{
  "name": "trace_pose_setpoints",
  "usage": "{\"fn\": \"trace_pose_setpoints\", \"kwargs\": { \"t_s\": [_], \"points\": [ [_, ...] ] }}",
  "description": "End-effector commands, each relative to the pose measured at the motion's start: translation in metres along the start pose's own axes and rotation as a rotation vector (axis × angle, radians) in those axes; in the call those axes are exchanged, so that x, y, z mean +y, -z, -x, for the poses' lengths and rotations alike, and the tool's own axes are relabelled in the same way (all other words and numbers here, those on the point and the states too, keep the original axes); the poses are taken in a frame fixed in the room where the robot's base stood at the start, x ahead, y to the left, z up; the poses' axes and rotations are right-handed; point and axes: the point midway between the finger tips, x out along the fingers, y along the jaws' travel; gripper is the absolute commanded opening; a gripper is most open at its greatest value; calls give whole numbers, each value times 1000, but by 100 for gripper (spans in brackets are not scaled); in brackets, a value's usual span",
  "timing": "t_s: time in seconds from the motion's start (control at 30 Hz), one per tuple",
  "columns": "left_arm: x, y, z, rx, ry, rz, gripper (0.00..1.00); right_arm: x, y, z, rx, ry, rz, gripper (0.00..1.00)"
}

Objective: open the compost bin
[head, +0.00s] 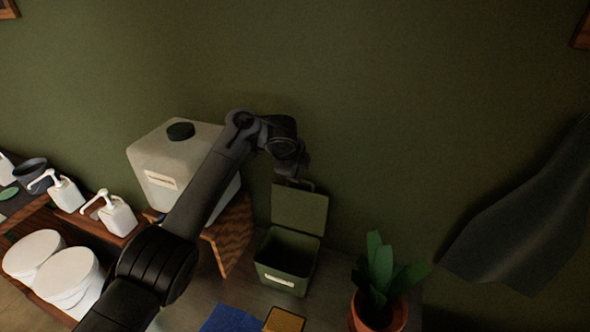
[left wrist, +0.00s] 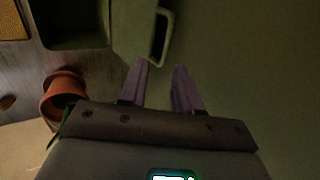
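The green compost bin (head: 286,262) stands on the counter against the wall. Its lid (head: 300,210) is raised upright at the back, and the dark inside shows. My left gripper (head: 297,180) is at the lid's top edge, beside the lid handle (head: 309,186). In the left wrist view, my left gripper's fingers (left wrist: 160,67) are apart with nothing between them. The handle (left wrist: 163,35) is just beyond their tips; I cannot tell whether they touch. Part of the bin's dark opening (left wrist: 75,22) also shows there. My right gripper is not in view.
A potted plant (head: 379,275) stands to the right of the bin. A large white canister (head: 160,165) on a wooden stand is to the left, behind my arm. Pump bottles (head: 115,215) and white tubs (head: 68,272) are farther left. A dark cloth (head: 525,225) hangs at right.

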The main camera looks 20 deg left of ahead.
Motion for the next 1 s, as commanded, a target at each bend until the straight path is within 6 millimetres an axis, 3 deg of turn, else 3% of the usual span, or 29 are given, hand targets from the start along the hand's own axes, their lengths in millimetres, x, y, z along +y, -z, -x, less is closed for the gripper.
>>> {"fn": "trace_pose_setpoints", "kwargs": {
  "t_s": [0.23, 0.73, 0.87, 1.0],
  "points": [
    [-1, 0, 17, 0, 3, -1, 32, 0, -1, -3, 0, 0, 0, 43],
    [-1, 0, 17, 0, 3, 0, 32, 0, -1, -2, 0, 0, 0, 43],
    [6, 2, 7, -2, 3, 16, 32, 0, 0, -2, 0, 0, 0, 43],
    [26, 8, -21, -7, 5, 69, 32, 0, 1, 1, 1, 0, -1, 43]
  ]
}}
